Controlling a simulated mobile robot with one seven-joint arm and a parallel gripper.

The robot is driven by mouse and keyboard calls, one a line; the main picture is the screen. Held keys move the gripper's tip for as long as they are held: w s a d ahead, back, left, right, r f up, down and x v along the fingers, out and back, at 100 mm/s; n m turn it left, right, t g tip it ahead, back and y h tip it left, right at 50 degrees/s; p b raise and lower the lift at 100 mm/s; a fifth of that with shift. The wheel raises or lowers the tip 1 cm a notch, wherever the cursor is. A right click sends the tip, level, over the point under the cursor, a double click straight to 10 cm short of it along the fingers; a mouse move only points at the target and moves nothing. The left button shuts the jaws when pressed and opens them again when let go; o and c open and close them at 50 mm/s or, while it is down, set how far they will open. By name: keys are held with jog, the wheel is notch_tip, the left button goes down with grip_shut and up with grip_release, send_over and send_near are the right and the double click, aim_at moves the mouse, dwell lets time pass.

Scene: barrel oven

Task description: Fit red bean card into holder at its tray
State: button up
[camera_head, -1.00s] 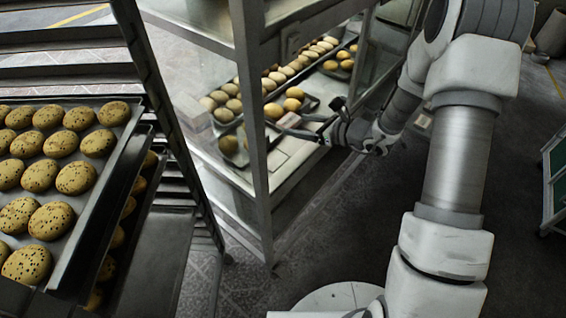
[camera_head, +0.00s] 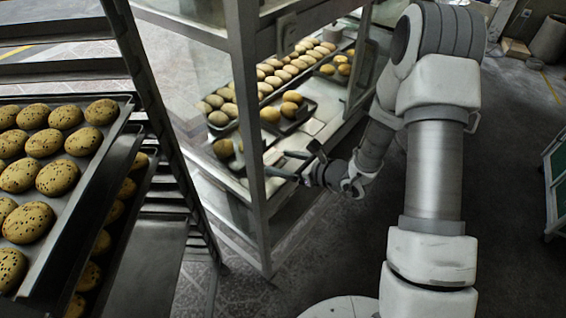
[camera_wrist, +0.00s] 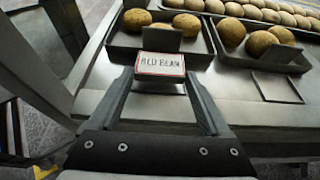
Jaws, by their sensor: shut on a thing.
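The red bean card (camera_wrist: 160,64) is a small white card with a red border and the words RED BEAN. My gripper (camera_wrist: 158,76) is shut on it, with the card between the fingertips, face to the wrist camera. Beyond the card in the wrist view is a dark tray (camera_wrist: 120,42) with several round buns. A dark upright plate (camera_wrist: 161,40), perhaps the holder, stands at that tray's front, just behind the card, with a gap hard to judge. In the head view my gripper (camera_head: 288,164) is at the shelf's front edge; the card's face cannot be made out there.
Another bun tray (camera_wrist: 238,60) with a similar dark plate (camera_wrist: 275,54) is to the right. A flat empty frame (camera_wrist: 277,88) lies on the shelf before it. A metal post (camera_head: 250,130) stands left of my gripper. A rack with bun trays (camera_head: 85,190) is at left.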

jog(key=shift+f+b, duration=0.65)
jog(key=shift+r, duration=0.1)
jog(key=o, duration=1.3)
